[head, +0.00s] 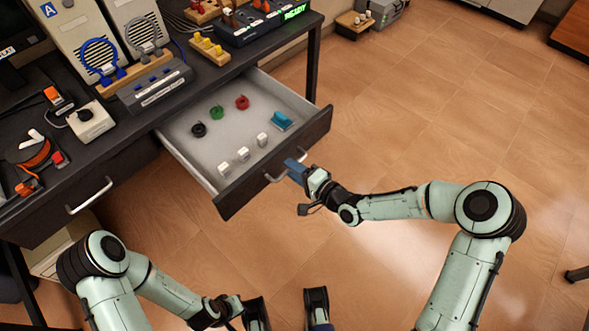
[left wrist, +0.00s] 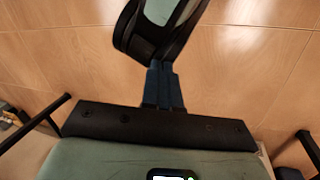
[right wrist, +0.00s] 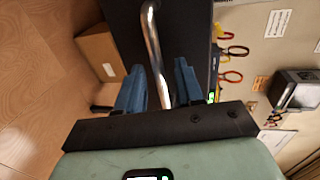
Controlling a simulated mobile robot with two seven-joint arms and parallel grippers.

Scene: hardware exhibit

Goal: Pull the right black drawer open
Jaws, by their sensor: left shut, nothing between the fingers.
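The right black drawer (head: 250,172) stands well out from the desk in the head view, its pale inside showing. Its metal handle (head: 272,178) is on the front face. My right gripper (head: 298,167) is at the right part of this handle. In the right wrist view the shiny handle (right wrist: 157,50) runs between the two blue fingers of my right gripper (right wrist: 160,90), which are apart with slim gaps beside the bar. My left gripper (left wrist: 163,85) is shut and empty in the left wrist view, above the floor and away from the drawer.
The drawer holds several coloured reels, a blue item (head: 281,122) and white blocks (head: 243,154). The left drawer (head: 40,222) is closed. Open wooden floor (head: 420,110) lies to the right.

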